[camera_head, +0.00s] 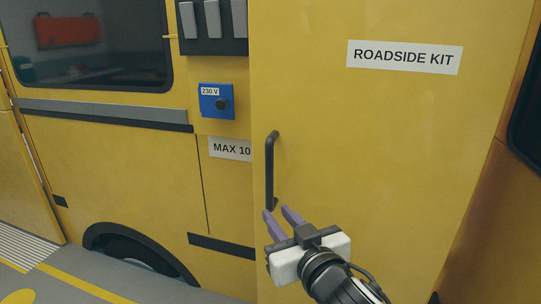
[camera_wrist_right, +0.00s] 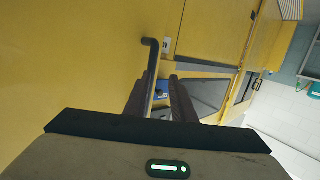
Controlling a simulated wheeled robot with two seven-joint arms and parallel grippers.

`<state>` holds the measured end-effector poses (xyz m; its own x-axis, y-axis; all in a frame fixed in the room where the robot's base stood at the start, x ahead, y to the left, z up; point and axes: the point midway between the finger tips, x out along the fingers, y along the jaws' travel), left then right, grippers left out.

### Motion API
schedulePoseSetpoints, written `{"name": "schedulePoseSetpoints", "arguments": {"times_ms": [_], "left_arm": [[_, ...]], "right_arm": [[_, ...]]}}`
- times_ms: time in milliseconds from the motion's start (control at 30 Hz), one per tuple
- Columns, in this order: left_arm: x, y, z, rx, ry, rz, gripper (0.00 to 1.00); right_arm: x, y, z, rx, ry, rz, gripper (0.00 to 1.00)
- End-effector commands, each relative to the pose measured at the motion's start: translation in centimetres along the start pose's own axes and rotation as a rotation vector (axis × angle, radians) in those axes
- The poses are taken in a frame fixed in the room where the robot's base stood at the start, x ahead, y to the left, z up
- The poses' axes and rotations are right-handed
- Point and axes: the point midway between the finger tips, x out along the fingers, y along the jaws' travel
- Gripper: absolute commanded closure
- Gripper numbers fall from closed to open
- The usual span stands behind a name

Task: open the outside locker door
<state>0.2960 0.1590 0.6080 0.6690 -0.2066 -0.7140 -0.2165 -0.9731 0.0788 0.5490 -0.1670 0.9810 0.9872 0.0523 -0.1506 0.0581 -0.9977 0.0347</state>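The yellow locker door (camera_head: 400,150) with the "ROADSIDE KIT" label fills the right of the head view. Its left edge stands in front of the vehicle side and cuts off the "MAX 10" sign, so it looks partly swung out. A dark upright bar handle (camera_head: 270,170) is near that edge. My right gripper (camera_head: 278,212) is at the handle's lower end, its two purple-grey fingers apart. In the wrist view the handle (camera_wrist_right: 152,65) runs down between the open fingers (camera_wrist_right: 160,84), closer to the left one; contact cannot be told. My left gripper is not in view.
The yellow vehicle side (camera_head: 120,165) has a blue 230 V socket box (camera_head: 216,101), the "MAX 10" sign (camera_head: 230,149) and a dark wheel arch (camera_head: 135,245). An orange-brown surface (camera_head: 490,230) stands right of the door. Grey floor with yellow lines shows at lower left.

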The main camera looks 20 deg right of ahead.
Motion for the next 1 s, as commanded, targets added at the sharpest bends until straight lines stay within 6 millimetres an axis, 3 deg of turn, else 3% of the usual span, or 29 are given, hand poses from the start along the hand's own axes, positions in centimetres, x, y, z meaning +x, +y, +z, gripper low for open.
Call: {"name": "schedulePoseSetpoints", "arguments": {"times_ms": [33,100,233,367,800,1000], "left_arm": [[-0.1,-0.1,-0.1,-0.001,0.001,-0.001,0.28],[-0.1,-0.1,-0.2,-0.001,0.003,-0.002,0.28],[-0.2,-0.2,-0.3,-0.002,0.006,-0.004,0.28],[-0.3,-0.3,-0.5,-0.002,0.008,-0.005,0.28],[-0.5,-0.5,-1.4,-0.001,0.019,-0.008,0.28],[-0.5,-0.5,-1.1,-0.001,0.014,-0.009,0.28]], "right_arm": [[-0.1,0.4,-3.1,0.005,0.054,0.018,0.77],[-0.4,0.9,-5.7,0.02,0.101,0.039,0.77],[-0.6,1.3,-8.1,0.036,0.145,0.059,0.77],[0.5,1.5,-8.6,0.039,0.152,0.064,0.77],[7.9,1.9,-9.7,0.039,0.151,0.063,0.77],[9.2,2.0,-9.8,0.039,0.15,0.061,0.77]]}}
